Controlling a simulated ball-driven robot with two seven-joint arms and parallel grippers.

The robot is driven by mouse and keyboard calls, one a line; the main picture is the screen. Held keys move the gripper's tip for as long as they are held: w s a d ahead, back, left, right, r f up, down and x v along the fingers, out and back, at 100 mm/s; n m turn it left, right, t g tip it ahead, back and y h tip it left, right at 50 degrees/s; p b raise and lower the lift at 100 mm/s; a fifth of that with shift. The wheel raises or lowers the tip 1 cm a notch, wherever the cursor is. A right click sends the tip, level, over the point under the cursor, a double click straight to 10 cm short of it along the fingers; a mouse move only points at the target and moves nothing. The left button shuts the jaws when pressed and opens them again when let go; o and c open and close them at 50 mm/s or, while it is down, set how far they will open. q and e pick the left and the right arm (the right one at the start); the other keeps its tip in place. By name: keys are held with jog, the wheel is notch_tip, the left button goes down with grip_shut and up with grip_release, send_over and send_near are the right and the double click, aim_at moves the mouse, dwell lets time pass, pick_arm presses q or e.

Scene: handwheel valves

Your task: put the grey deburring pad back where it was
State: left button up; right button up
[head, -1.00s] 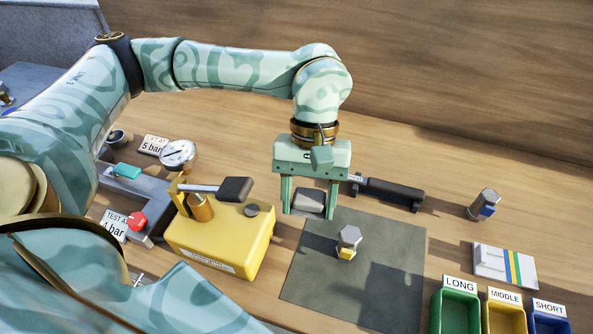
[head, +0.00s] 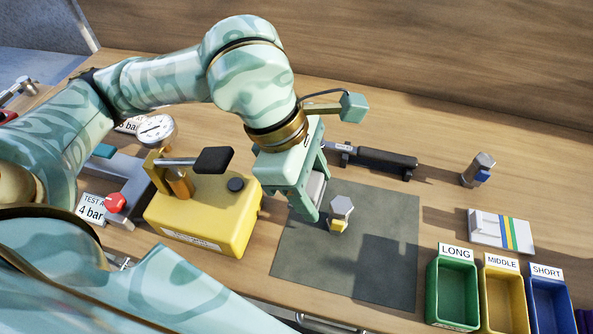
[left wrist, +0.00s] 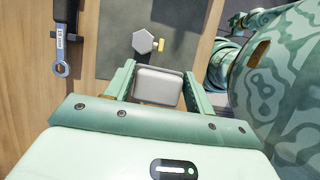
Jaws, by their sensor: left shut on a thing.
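My left gripper (head: 310,200) is shut on the grey deburring pad (head: 316,187). In the head view the pad is mostly hidden behind a finger. In the left wrist view the pad (left wrist: 158,86) sits between the two fingers as a rounded grey block. The gripper is tilted and over the left part of the dark mat (head: 385,270), beside the yellow pump box. I cannot tell how high the pad is above the surface. My right gripper is not in view.
A hex-headed part with a yellow band (head: 341,208) stands on the mat close to the gripper. A yellow pump box (head: 205,222) with a gauge (head: 155,129) is at left. A black-handled tool (head: 375,159) lies behind. Green (head: 452,292), yellow and blue bins stand at right.

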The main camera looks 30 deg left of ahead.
pick_arm(q)
jog(key=w+a+f+b, duration=0.1)
jog(key=w+a+f, duration=0.1)
jog(key=w+f, duration=0.1)
jog(key=w+a+f+b, duration=0.1)
jog(key=w+a+f, duration=0.2)
jog(key=w+a+f+b, duration=0.2)
jog(key=w+a+f, duration=0.1)
jog(key=w, duration=0.1)
jog(key=shift+w+a, duration=0.1)
jog(key=shift+a, duration=0.05)
jog(key=shift+w+a+f, duration=0.1)
jog(key=shift+w+f, duration=0.05)
jog(key=shift+f, duration=0.1)
jog(key=shift+w+a+f+b, duration=0.1)
jog(key=shift+f+b, duration=0.25)
jog(key=shift+f, duration=0.3)
jog(key=shift+w+a+f+b, duration=0.1)
jog(key=shift+f+b, duration=0.2)
jog(key=shift+f, duration=0.7)
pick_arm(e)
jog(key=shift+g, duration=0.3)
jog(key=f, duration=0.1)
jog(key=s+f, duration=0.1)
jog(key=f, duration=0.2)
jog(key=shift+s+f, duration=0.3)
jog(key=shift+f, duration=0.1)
